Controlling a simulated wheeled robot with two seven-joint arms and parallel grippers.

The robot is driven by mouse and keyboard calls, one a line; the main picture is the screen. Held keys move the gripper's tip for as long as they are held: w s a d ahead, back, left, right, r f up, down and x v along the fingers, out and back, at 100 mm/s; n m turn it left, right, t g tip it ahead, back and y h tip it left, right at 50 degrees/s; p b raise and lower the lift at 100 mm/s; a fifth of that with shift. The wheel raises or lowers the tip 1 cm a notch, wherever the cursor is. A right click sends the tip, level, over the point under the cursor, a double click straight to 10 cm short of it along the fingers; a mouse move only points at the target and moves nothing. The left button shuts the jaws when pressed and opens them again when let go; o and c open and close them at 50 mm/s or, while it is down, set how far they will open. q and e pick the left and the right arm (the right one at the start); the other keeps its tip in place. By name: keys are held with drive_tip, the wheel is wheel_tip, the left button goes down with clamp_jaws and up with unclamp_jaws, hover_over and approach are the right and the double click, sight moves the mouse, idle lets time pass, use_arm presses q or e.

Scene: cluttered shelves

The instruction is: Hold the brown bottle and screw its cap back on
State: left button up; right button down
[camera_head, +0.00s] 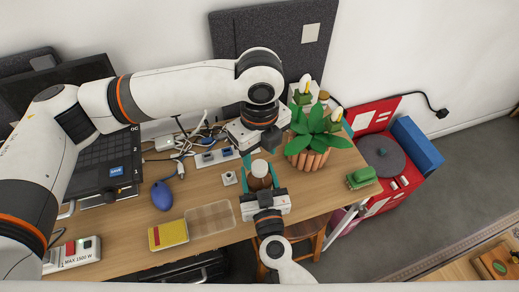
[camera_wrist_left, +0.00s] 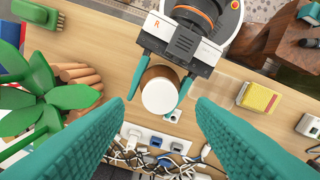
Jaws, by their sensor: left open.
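The brown bottle (camera_head: 259,183) stands upright near the table's front edge, with a white cap (camera_head: 260,168) on its top. In the left wrist view the cap (camera_wrist_left: 160,96) hides most of the bottle (camera_wrist_left: 158,72); I cannot tell how tightly it sits. My right gripper (camera_head: 262,190) reaches in from the front, its teal fingers on both sides of the bottle, closed on it. It also shows in the left wrist view (camera_wrist_left: 160,82). My left gripper (camera_head: 264,152) is just behind and above the bottle. Its fingers (camera_wrist_left: 160,106) are wide apart and empty, with the cap between them and clear of both.
A potted plant (camera_head: 309,147) stands close on the right, near my left gripper. A power strip (camera_head: 216,157) with cables lies behind left. A blue mouse-like object (camera_head: 162,195), a yellow box (camera_head: 168,235) and a laptop (camera_head: 105,166) are left.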

sight(259, 165)
use_arm(q)
drive_tip(key=n, duration=0.2)
drive_tip(key=r+n, duration=0.1)
drive_tip(key=n, duration=0.1)
drive_tip(key=shift+n, duration=0.4)
drive_tip(key=n, duration=0.4)
drive_tip(key=shift+r, duration=0.4)
drive_tip(key=n, duration=0.4)
drive_tip(key=shift+r, duration=0.4)
drive_tip(key=n, duration=0.3)
drive_tip(key=r+n, duration=0.1)
drive_tip(key=n, duration=0.1)
drive_tip(key=shift+n, duration=0.4)
drive_tip(key=shift+f, duration=4.05)
